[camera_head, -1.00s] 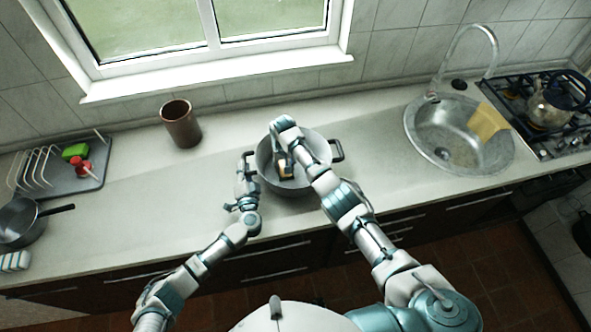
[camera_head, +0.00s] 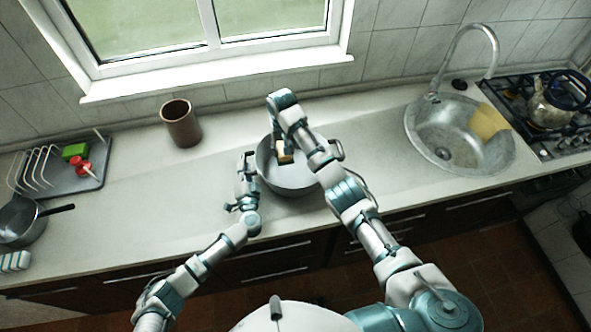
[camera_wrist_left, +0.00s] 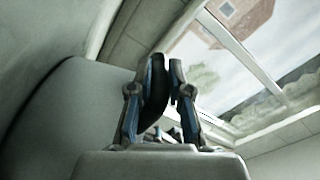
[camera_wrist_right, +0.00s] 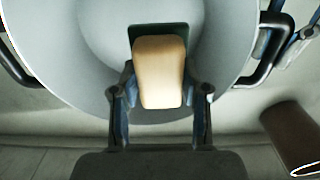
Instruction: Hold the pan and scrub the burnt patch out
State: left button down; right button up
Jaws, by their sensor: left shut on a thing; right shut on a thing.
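The grey pan (camera_head: 287,180), with two black side handles, stands on the counter below the window. My left gripper (camera_head: 248,162) is shut on its left handle; the left wrist view shows the black handle (camera_wrist_left: 156,92) between the fingers. My right gripper (camera_wrist_right: 160,92) is shut on a scrubber (camera_wrist_right: 160,70), a pale wooden block with a dark green pad, inside the pan. The scrubber shows in the head view (camera_head: 284,152) toward the pan's back. I cannot make out a burnt patch; the scrubber and right arm cover part of the pan's inside.
A brown cup (camera_head: 181,126) stands behind left of the pan. A dish rack (camera_head: 60,178) with a green sponge (camera_head: 75,150) and red item (camera_head: 84,168), and a dark saucepan (camera_head: 22,225), are far left. The sink (camera_head: 440,150) with yellow cloth (camera_head: 489,121) and stove are right.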

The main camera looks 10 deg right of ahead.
jog(key=shift+r, duration=1.35)
jog(key=shift+d, duration=0.1)
jog(key=d, duration=1)
jog(key=shift+a, duration=0.1)
pick_arm(q)
jog(key=c, duration=1)
grip_release()
